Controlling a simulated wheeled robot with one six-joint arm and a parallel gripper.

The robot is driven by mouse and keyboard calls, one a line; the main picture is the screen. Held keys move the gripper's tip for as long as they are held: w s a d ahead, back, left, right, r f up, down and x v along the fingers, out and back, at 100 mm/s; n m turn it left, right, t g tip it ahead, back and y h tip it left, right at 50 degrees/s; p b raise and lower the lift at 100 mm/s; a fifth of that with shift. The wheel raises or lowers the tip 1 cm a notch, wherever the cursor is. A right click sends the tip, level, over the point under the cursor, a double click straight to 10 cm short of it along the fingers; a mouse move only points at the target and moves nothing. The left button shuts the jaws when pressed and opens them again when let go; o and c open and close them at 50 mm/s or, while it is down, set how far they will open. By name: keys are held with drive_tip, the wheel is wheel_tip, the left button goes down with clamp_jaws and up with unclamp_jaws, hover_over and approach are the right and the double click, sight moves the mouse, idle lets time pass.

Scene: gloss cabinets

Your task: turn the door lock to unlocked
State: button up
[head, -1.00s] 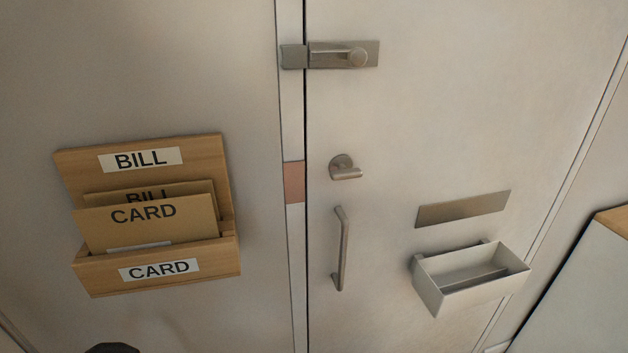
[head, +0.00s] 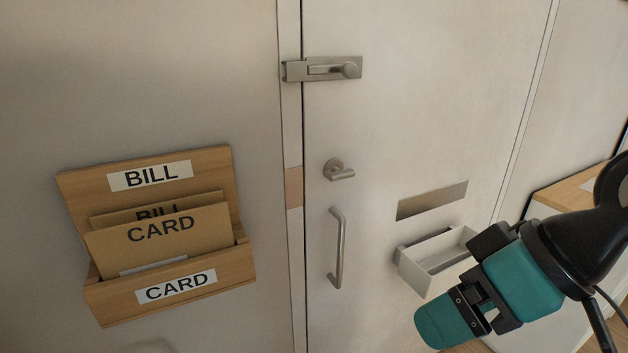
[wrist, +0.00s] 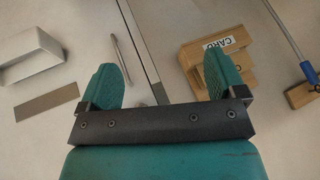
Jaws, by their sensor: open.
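The door lock (head: 338,170) is a small metal thumb-turn on a round rose, above the bar handle on the pale door. Its lever lies roughly level, pointing right. A slide bolt (head: 335,68) sits higher on the door, its knob at the right end. My gripper (head: 432,328) is at the lower right in the head view, in front of a white box and well below and right of the lock. In the wrist view my gripper (wrist: 161,68) shows two teal fingers wide apart with nothing between them. I cannot make out the lock in the wrist view.
The bar handle (head: 338,248) stands out below the lock. A metal mail slot (head: 432,200) and the white box (head: 412,272) are to its right. A wooden letter rack (head: 240,270) with envelopes hangs on the left. Door space around the lock is clear.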

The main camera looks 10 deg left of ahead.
drive_tip(key=w+a+f+t+y+b, duration=0.25)
drive_tip(key=w+a+t+y, duration=0.2)
drive_tip(key=w, duration=0.55)
drive_tip(key=m+t+b, duration=0.1)
drive_tip(key=t+b, duration=0.1)
drive_tip(key=t, duration=0.6)
approach(344, 174)
drive_tip(key=shift+h, duration=0.45)
drive_tip(key=p+x, duration=1)
drive_tip(key=p, duration=0.3)
drive_tip(key=shift+a+r, duration=0.2)
drive_tip(key=shift+w+a+f, duration=0.1)
drive_tip(key=shift+w+a, duration=0.1)
drive_tip(key=shift+w, duration=0.2)
drive_tip(key=shift+c, duration=0.2)
drive_tip(key=c, duration=1.2)
drive_tip(key=shift+f, duration=0.1)
drive_tip(key=shift+c, duration=0.2)
